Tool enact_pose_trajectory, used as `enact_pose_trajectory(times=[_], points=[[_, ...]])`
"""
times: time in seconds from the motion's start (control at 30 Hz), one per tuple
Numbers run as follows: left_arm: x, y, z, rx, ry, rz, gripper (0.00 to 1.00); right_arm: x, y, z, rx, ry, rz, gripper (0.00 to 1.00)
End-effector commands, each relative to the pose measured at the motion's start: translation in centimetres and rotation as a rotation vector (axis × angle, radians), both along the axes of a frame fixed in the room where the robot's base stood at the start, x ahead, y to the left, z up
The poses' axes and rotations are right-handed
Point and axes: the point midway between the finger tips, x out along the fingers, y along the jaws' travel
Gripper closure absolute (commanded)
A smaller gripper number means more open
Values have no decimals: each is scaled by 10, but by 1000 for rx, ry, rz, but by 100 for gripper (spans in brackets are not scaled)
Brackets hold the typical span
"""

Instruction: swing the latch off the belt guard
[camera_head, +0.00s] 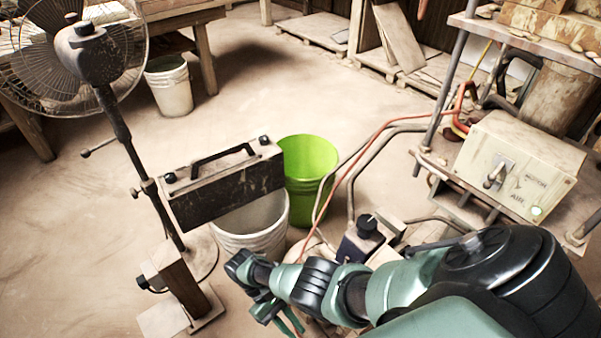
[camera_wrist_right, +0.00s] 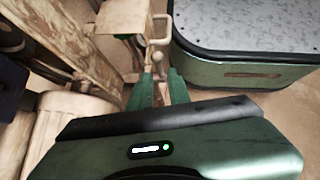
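In the head view my right arm reaches in from the lower right, and its green gripper (camera_head: 280,314) points down at the bottom edge. In the right wrist view the gripper's fingers (camera_wrist_right: 163,88) are apart. A beige bent rod (camera_wrist_right: 160,40) with a rounded knob-like end shows between and just beyond the fingertips; it may be the latch. I cannot tell whether the fingers touch it. A dark, worn long box (camera_head: 228,190) with a black handle and knobs stands left of the gripper in the head view; it may be the belt guard. My left gripper is out of view.
A white bucket (camera_head: 255,222) and a green bucket (camera_head: 308,163) stand beyond the gripper. A cream control box (camera_head: 518,165) with a switch sits on a rack at right, with hoses nearby. A fan (camera_head: 75,55) stands at left.

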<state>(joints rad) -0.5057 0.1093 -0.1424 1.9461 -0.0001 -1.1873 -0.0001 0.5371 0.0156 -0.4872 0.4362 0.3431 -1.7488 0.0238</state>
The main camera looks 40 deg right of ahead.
Motion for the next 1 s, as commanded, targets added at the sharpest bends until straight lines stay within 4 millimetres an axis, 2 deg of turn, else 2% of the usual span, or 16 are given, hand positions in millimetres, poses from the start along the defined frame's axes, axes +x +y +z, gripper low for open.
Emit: enact_pose_trajectory(times=[0.13, 0.3, 1.0], points=[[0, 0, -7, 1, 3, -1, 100, 17, 4, 16, 2, -2, -1, 82], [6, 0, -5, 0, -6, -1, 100, 25, 5, 24, 0, 2, -1, 82], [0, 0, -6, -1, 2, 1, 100, 25, 5, 25, 0, 2, -1, 82]])
